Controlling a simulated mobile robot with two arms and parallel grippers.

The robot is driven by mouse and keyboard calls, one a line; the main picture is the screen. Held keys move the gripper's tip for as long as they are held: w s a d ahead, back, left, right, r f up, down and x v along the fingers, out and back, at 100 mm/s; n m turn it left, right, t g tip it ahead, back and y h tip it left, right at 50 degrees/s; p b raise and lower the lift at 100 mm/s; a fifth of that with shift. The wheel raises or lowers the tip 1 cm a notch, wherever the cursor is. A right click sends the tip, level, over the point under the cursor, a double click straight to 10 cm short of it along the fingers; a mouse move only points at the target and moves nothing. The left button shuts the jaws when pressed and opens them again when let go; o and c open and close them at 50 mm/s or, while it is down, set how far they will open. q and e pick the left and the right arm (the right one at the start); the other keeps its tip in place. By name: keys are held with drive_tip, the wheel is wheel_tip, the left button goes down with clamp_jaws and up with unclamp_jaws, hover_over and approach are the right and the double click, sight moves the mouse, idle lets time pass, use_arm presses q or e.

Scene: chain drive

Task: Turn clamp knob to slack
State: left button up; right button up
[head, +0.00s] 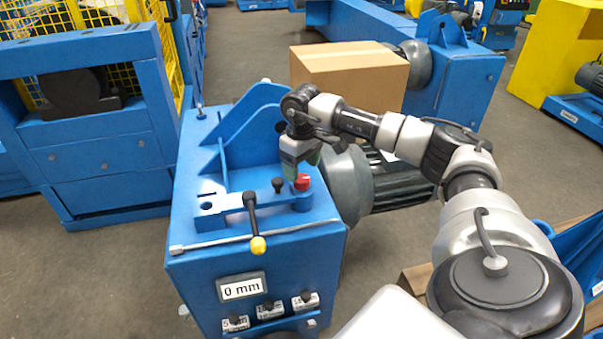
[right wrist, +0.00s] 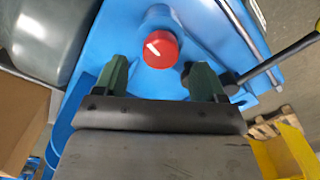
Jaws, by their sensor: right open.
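The clamp knob is a red round cap with a white pointer mark. In the head view the red knob (head: 303,182) sits on top of the blue machine base (head: 190,220). In the right wrist view the red knob (right wrist: 160,49) stands ahead of the fingertips, with its white mark slanting. My right gripper (head: 303,165) points down just above and behind the knob. In the right wrist view its two green fingers (right wrist: 161,80) are apart with nothing between them. My left gripper is not in view.
A black lever with a yellow ball end (head: 258,245) sits left of the knob. The display (head: 242,288) reads 0 mm. A grey motor (head: 350,185) and a cardboard box (head: 350,75) lie behind.

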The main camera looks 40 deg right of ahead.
sight(301, 178)
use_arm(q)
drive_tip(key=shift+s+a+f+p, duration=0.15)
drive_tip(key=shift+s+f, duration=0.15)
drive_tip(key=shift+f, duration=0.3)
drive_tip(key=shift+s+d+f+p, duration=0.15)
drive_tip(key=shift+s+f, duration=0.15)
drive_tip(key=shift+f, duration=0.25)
use_arm(e)
wheel_tip(301, 178, up, 7)
drive_tip(key=shift+f, duration=0.15)
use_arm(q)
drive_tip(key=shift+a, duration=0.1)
